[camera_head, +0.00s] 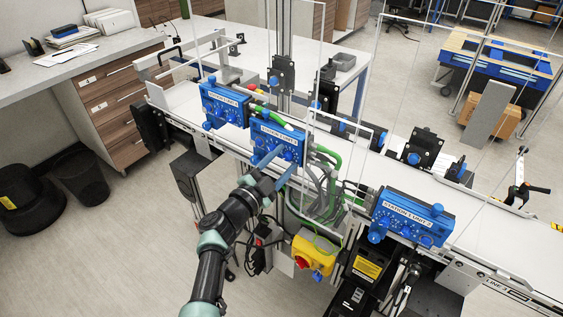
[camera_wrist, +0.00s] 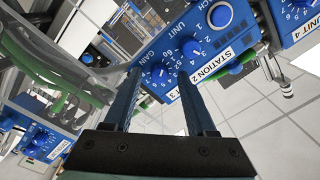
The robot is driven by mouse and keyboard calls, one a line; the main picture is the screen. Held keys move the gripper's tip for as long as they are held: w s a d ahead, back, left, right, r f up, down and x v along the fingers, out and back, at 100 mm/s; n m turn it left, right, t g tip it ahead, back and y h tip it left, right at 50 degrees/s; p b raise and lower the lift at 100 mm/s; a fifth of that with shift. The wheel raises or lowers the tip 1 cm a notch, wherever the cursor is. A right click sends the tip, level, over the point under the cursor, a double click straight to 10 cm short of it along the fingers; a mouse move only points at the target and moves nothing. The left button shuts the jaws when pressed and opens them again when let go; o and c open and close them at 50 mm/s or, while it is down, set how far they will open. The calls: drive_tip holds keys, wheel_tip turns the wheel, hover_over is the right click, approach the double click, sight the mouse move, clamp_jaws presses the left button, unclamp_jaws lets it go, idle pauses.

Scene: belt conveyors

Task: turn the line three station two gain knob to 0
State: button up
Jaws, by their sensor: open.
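The blue control box (camera_head: 278,142) labelled as station 2 sits on the near side of the conveyor, in the middle of the head view. In the wrist view its face (camera_wrist: 207,62) carries a row of blue knobs with white scales. The gain knob (camera_wrist: 158,72), beside the word GAIN, is the knob nearest my fingertips; its exact setting is too small to read. My gripper (camera_head: 270,161) is open in front of the box. In the wrist view its two fingers (camera_wrist: 160,82) stand on either side of the gain knob; I cannot tell whether they touch it.
Similar blue boxes stand to the left (camera_head: 224,104) and right (camera_head: 412,216) along the conveyor. Green and grey cables (camera_head: 325,180) hang just right of my gripper. A yellow switch box (camera_head: 316,255) with a red knob is below. Clear upright panels stand around the belt.

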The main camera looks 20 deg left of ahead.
drive_tip(key=shift+s, duration=0.15)
drive_tip(key=p+v, duration=0.3)
drive_tip(key=v, duration=0.9)
drive_tip(key=shift+s+p, duration=0.3)
drive_tip(key=shift+s, duration=0.05)
drive_tip(key=shift+a, duration=0.15)
drive_tip(key=w+d+r+n+t+y+b, duration=0.1)
drive_tip(key=w+d+r+t+y, duration=0.15)
drive_tip(key=r, duration=0.95)
drive_tip(key=w+d+r+n+t+y, duration=0.1)
drive_tip(key=w+r+t, duration=0.25)
drive_tip(key=r, duration=0.85)
drive_tip(key=s+d+r+n+t+y+b, duration=0.1)
drive_tip(key=s+d+r+n+t+y, duration=0.2)
drive_tip(key=r, duration=0.6)
drive_tip(key=s+d+r+n+y, duration=0.2)
drive_tip(key=s+d+r+n, duration=0.15)
drive_tip(key=r, duration=0.45)
drive_tip(key=s+d+r+n+h+b, duration=0.1)
drive_tip(key=s+d+r+n, duration=0.1)
drive_tip(key=s+d+r, duration=0.3)
drive_tip(key=s+d+r+n+h, duration=0.2)
drive_tip(key=s+d+r, duration=0.3)
drive_tip(key=s, duration=0.4)
drive_tip(key=shift+s+d+r+t+b, duration=0.25)
drive_tip(key=shift+r+t+b, duration=0.1)
drive_tip(key=shift+t+b, duration=0.05)
